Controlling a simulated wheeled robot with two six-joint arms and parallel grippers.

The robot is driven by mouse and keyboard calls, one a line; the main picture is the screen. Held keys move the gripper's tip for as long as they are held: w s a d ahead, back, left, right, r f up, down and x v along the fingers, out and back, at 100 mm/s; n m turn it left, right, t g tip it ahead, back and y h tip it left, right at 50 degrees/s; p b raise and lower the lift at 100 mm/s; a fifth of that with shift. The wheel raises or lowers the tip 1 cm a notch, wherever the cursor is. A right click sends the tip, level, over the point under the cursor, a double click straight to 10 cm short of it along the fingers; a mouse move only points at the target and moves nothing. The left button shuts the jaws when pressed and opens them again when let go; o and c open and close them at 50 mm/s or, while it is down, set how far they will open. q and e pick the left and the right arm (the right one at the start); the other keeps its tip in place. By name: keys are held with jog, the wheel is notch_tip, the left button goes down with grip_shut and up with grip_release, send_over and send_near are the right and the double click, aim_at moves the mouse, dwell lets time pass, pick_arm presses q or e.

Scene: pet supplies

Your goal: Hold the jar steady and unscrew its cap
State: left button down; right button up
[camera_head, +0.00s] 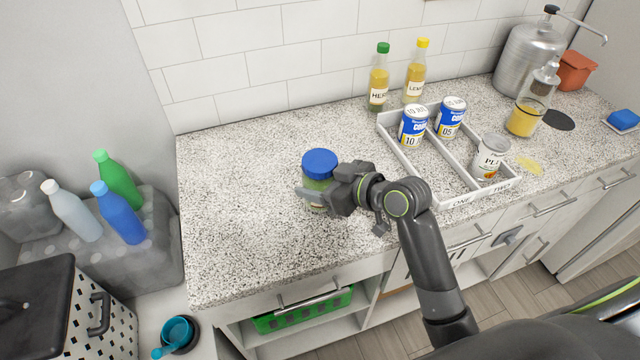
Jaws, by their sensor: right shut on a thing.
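The jar (317,186) stands upright on the speckled counter, with a greenish body and a wide blue cap (320,162) on top. My right gripper (322,196) reaches in from the right and is shut on the jar's body, below the cap. Its fingers hide part of the jar. The cap is uncovered from above and sits level on the jar. My left gripper is not in view.
A divided white tray (432,172) with several cans stands right of the jar. Two oil bottles (378,78) stand near the tiled wall. A metal dispenser (525,55) and a yellow-filled container (524,118) are farther right. The counter (235,200) left of the jar is clear.

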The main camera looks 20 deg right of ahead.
jog(key=shift+f, duration=0.6)
jog(key=shift+f, duration=0.2)
jog(key=o, duration=1.9)
jog(key=shift+r, duration=0.15)
jog(key=v, duration=1.2)
jog(key=shift+s+b, duration=0.1)
jog(key=shift+b, duration=0.25)
